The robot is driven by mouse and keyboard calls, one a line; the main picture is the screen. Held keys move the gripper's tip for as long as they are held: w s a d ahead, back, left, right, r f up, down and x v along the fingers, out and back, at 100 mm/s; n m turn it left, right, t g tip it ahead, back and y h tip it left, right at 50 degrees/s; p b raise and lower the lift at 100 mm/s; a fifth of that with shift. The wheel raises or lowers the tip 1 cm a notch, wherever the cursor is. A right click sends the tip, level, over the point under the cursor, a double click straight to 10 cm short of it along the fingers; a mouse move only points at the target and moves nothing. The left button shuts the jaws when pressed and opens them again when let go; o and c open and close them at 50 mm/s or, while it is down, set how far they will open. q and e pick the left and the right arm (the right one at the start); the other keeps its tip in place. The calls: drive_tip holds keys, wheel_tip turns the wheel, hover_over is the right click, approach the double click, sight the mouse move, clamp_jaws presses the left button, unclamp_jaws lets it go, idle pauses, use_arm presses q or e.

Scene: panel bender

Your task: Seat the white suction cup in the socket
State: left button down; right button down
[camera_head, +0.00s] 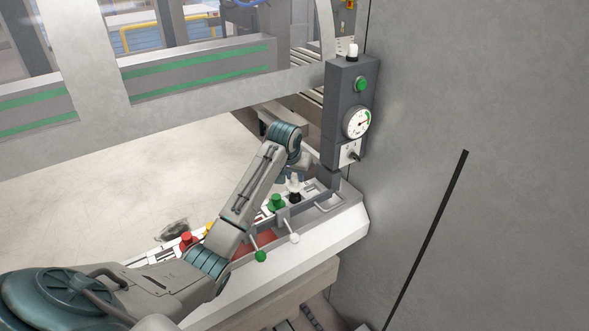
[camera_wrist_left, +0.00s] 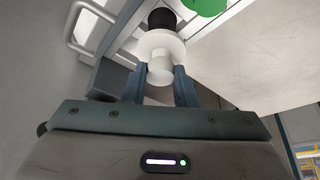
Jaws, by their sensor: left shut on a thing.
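The white suction cup (camera_wrist_left: 160,58) is between the two fingers of my left gripper (camera_wrist_left: 160,82) in the left wrist view, with its wide flange beyond the fingertips. In the head view the cup (camera_head: 295,181) shows small and pale, partly hidden by my left wrist. My left gripper (camera_head: 295,176) is shut on it above the machine's front ledge. A black round piece (camera_wrist_left: 162,19) lies just beyond the cup; in the head view it (camera_head: 295,197) is directly below. I cannot tell whether they touch, nor make out the socket clearly. My right gripper is not in view.
A green piece (camera_head: 276,202) stands close left of the black one. Yellow (camera_head: 209,228) and red (camera_head: 187,240) pieces stand further left. Levers with green (camera_head: 260,256) and white (camera_head: 294,238) balls jut from the front. A grey gauge post (camera_head: 340,110) rises behind right.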

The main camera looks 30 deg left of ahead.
sight(293, 185)
use_arm(q)
drive_tip(key=shift+f, duration=1.8)
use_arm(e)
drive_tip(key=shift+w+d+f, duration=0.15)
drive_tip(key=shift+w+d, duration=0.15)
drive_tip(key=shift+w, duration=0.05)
use_arm(q)
drive_tip(key=c, duration=1.1)
unclamp_jaws()
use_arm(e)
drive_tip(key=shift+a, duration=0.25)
